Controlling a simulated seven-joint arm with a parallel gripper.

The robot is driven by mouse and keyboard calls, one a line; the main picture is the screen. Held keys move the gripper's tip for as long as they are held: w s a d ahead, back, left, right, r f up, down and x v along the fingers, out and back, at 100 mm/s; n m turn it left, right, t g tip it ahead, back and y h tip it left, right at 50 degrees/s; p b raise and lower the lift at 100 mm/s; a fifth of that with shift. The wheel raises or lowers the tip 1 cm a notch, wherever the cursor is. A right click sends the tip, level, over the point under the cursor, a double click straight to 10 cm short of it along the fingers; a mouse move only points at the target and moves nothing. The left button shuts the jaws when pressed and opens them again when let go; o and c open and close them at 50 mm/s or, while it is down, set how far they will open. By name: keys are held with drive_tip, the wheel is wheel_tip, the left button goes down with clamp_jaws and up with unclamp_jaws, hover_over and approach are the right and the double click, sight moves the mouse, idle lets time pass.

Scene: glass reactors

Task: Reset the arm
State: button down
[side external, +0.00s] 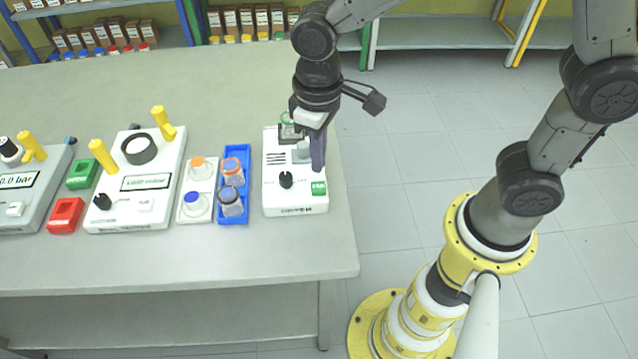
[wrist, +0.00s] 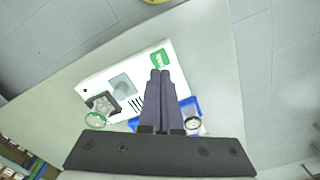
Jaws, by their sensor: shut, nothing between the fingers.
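My gripper (side external: 318,152) points down over the white scale-like device (side external: 295,205) at the right end of the table. In the wrist view the gripper's two dark fingers (wrist: 160,85) lie together, shut and empty. They hide part of the white device (wrist: 120,75), which has a grey square plate, a black knob and a green label. In the side view the fingers overlap the device's right side; I cannot tell whether they touch it.
Left of the device stands a blue rack (side external: 234,150) with capped jars, then a white holder (side external: 197,172) with vials. A stirrer unit (side external: 140,183) with yellow handles, a green block (side external: 82,174) and a red block (side external: 65,215) stand further left. The table's front (side external: 200,262) is clear.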

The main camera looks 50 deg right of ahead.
drive_tip(key=shift+r, duration=0.8)
drive_tip(key=shift+w+d+r, duration=0.1)
drive_tip(key=shift+w+d, duration=0.05)
drive_tip(key=shift+d, duration=0.1)
drive_tip(key=s+d+r+m+t, duration=0.3)
drive_tip(key=d+r, duration=0.6)
drive_tip(key=s+d+t, duration=0.2)
drive_tip(key=s+d, duration=0.3)
drive_tip(key=s, duration=0.5)
drive_tip(key=shift+s+t, duration=0.2)
drive_tip(key=shift+t, duration=0.1)
drive_tip(key=shift+f, duration=0.1)
